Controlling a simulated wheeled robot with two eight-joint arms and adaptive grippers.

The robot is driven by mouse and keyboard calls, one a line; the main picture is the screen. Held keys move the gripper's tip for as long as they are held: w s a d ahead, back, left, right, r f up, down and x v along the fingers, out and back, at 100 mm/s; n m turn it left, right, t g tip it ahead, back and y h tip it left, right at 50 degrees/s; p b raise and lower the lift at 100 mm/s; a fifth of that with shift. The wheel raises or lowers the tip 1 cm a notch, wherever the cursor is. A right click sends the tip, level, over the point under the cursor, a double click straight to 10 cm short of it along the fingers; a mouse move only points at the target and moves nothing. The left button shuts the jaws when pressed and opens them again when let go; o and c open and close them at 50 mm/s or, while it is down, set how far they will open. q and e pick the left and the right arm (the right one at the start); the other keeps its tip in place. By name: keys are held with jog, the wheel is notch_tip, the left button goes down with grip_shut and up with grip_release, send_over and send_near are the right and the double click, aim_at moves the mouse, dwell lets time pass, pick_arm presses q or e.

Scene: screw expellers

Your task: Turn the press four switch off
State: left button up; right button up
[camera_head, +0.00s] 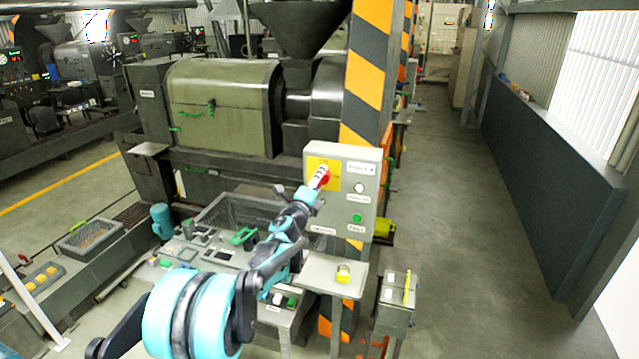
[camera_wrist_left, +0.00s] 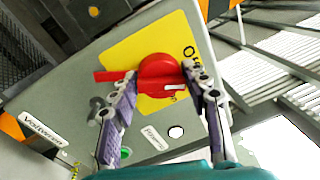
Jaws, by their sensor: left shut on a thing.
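The red rotary switch (camera_head: 325,176) sits on a yellow plate on the front of a grey control box (camera_head: 338,214). In the left wrist view the switch (camera_wrist_left: 158,72) has a round red knob with a red handle pointing left in the picture. My left gripper (camera_head: 316,185) is at the switch. In the left wrist view the fingers of my left gripper (camera_wrist_left: 160,80) are shut on the knob from both sides. The left finger partly covers the handle. My right gripper is not in view.
A green button (camera_head: 357,218) and a white round button (camera_head: 359,187) are on the box, right of the switch. A striped pillar (camera_head: 366,75) stands behind it. A small shelf (camera_head: 318,272) holds a yellow padlock (camera_head: 343,273) below. Open floor (camera_head: 465,230) lies to the right.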

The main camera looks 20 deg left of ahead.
pick_arm(q)
jog(key=n, duration=0.5)
jog(key=shift+f+y+b, duration=0.15)
jog(key=shift+y+b, duration=0.25)
jog(key=shift+n, duration=0.4)
jog(key=o, duration=1.1)
jog(key=shift+o, duration=0.2)
jog(key=s+f, duration=0.1)
jog(key=s, duration=1.1)
jog(key=shift+a, duration=0.15)
